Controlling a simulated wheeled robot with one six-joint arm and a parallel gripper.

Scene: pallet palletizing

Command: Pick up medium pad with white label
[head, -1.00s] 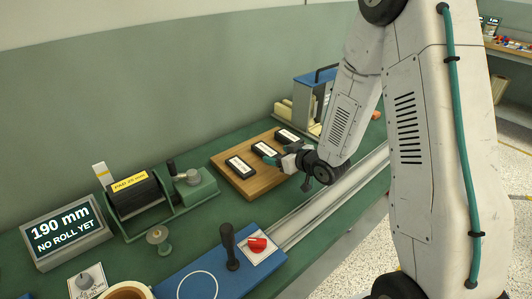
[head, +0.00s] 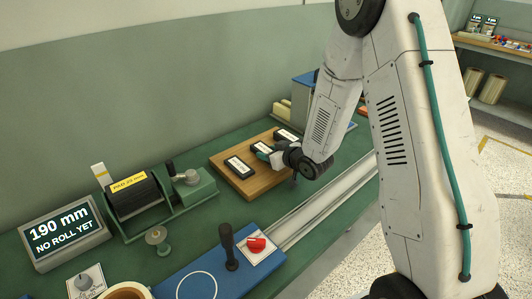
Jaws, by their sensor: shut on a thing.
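Three dark pads with white labels lie in a row on a wooden board: a left one (head: 239,167), the middle one (head: 260,147) and a right one (head: 286,135). I take the middle one as the medium pad. My gripper (head: 270,155) is at the near right end of this middle pad and shut on it. My gripper hides that end of the pad. The pad's label faces up, and I cannot tell whether the pad is clear of the board.
The wooden board (head: 262,183) rests on a green bench. A screen (head: 62,233) reads "190 mm NO ROLL YET". A black roller (head: 134,196) stands left of the board. A metal rail (head: 325,205) and a blue plate with a black lever (head: 229,247) lie in front.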

